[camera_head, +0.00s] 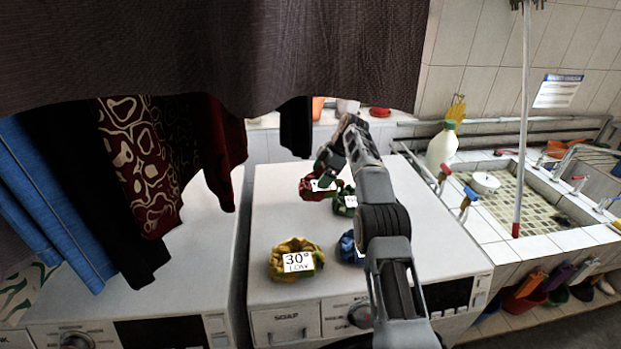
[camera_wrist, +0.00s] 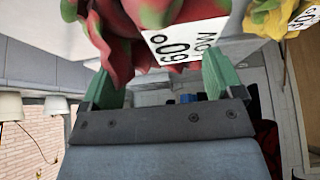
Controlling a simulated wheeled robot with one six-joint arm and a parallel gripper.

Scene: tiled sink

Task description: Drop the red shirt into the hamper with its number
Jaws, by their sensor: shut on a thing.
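The red shirt (camera_head: 308,188) is a crumpled bundle with green patches at the back of the right-hand white machine top. In the wrist view the red shirt (camera_wrist: 118,45) fills the top middle, with a white card reading 60° LOW upside down. My gripper (camera_head: 327,171) is shut on it; in the wrist view the green fingers of my gripper (camera_wrist: 163,85) stand on either side of the bundle. I cannot tell whether it touches the machine top. I make out no hamper in either view.
A yellow bundle (camera_head: 283,263) marked 30° LOW, a green bundle (camera_head: 341,207) and a blue bundle (camera_head: 347,246) share the machine top (camera_head: 270,215). Dark clothes (camera_head: 140,165) hang on the left. A white bottle (camera_head: 441,147) and a tiled sink (camera_head: 515,195) are on the right.

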